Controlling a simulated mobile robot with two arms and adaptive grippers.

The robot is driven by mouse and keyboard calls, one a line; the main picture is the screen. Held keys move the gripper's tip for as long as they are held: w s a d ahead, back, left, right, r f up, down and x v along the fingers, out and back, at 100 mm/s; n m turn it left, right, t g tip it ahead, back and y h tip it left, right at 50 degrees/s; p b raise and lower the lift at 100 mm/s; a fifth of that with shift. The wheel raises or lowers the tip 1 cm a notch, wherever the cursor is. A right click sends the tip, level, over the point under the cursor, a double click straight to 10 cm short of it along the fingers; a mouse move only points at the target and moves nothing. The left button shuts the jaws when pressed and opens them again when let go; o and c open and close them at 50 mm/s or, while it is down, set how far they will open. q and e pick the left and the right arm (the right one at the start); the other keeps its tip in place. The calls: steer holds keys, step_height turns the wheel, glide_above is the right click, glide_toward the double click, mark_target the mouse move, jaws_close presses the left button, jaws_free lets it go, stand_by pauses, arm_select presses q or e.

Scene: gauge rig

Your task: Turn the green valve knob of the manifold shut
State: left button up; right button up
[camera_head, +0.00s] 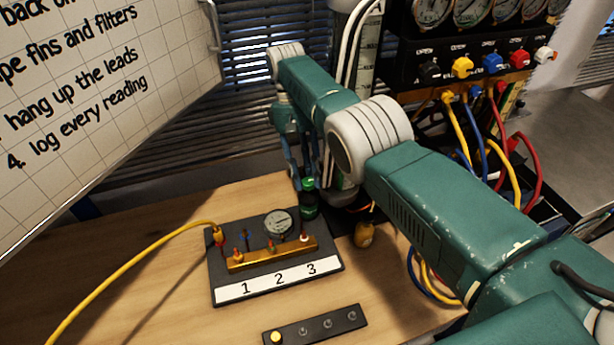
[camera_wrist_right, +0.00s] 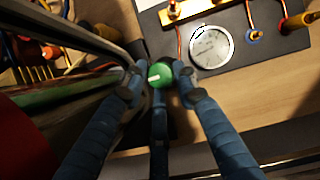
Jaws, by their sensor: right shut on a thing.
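A green knob (camera_wrist_right: 160,75) with a white mark on top sits between the fingertips of my right gripper (camera_wrist_right: 158,72) in the right wrist view. The fingers are closed against its sides. In the head view the green knob (camera_head: 308,190) shows with a dark part below, at the back right corner of a dark board (camera_head: 328,262). My right gripper (camera_head: 304,176) reaches down to it there from behind, and is partly hidden by its own arm. I cannot tell from the frames how far the knob is turned. My left gripper is not in view.
The board carries a brass bar (camera_head: 262,256), a round gauge (camera_head: 278,223) and a white strip numbered 1 to 3. A yellow cable (camera_head: 130,262) joins it at left. A dark strip (camera_head: 316,326) lies in front. A gauge panel (camera_head: 400,50) with coloured knobs and hoses stands at right.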

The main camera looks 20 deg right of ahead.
steer(key=shift+s, duration=0.2)
steer(key=o, duration=0.9)
steer(key=shift+o, duration=1)
steer(key=shift+a, duration=0.1)
steer(key=shift+s, duration=0.1)
